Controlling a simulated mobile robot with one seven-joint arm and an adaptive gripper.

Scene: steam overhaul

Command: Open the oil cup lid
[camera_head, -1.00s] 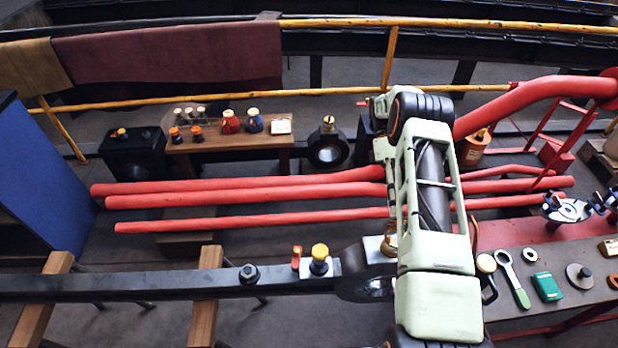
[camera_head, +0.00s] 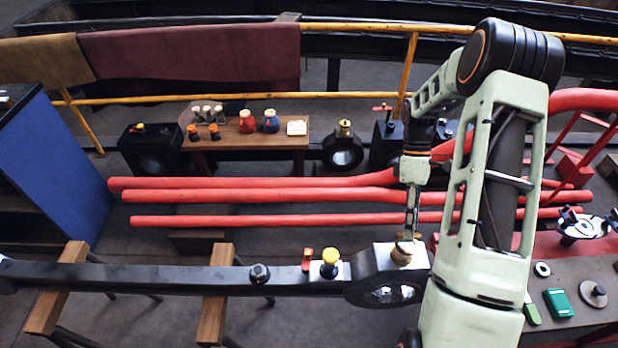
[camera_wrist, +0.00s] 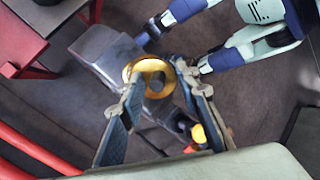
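The brass oil cup (camera_head: 402,257) sits on the dark block at the right end of the long black rod. In the wrist view the oil cup (camera_wrist: 133,68) shows as a round gold rim with a darker centre, seen from above. My gripper (camera_head: 409,236) points down right over the cup. In the wrist view my gripper (camera_wrist: 159,72) has its two fingers apart, one at each side of the cup's middle. Whether the fingertips touch the cup, I cannot tell. The lid looks shut, though the fingers partly hide it.
A yellow-capped fitting (camera_head: 330,262) and a small red lever (camera_head: 307,259) stand on the rod left of the cup. Red pipes (camera_head: 250,197) run behind it. A workbench (camera_head: 585,275) with tools is at the right. A similar brass-topped block (camera_head: 343,152) stands farther back.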

